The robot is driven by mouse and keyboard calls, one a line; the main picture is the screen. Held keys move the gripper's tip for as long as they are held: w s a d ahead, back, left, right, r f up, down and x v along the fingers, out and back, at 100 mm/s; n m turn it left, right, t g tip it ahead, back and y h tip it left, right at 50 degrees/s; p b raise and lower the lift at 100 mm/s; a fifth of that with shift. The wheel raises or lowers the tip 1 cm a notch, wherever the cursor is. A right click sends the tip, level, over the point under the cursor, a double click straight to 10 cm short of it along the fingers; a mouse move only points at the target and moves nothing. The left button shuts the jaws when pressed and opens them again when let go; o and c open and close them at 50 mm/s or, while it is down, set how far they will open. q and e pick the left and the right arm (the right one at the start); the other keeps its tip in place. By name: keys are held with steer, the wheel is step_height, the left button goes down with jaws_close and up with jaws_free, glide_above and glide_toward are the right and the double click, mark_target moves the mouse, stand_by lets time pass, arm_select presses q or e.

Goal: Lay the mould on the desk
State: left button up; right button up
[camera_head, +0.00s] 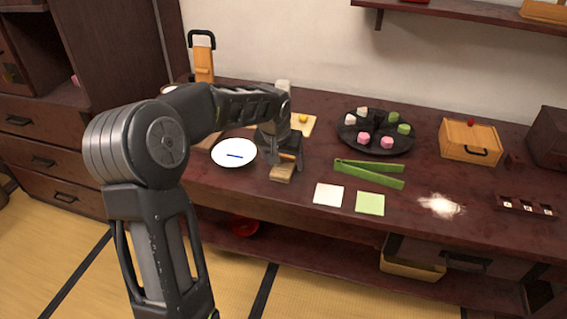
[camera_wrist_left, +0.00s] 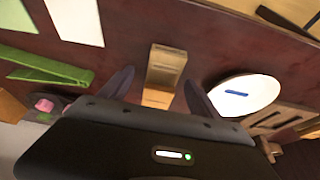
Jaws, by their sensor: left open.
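A small pale wooden block, which looks like the mould (camera_head: 283,174), is at the dark desk (camera_head: 235,188) near its front edge, just right of the white plate (camera_head: 234,152). My left gripper (camera_head: 284,160) is over it, pointing down, and partly hides it. In the left wrist view the mould (camera_wrist_left: 167,66) shows between the two spread fingers of my left gripper (camera_wrist_left: 158,84), with a gap on each side. The gripper is open. I cannot tell whether the mould's underside rests fully on the desk. My right gripper is not in view.
Green tongs (camera_head: 368,175), a white sheet (camera_head: 328,194) and a green sheet (camera_head: 370,203) lie to the right. A dark round tray (camera_head: 376,146) of sweets stands behind. White powder (camera_head: 441,206), a wooden box (camera_head: 470,142) and a small dark rack (camera_head: 527,207) are farther right.

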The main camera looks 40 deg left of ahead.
arm_select(q)
steer(key=a+v, duration=0.1)
steer(key=v, duration=0.7)
steer(key=shift+s+d+r+p, duration=0.15)
steer(key=shift+d+r+p, duration=0.15)
steer(key=shift+r, duration=0.1)
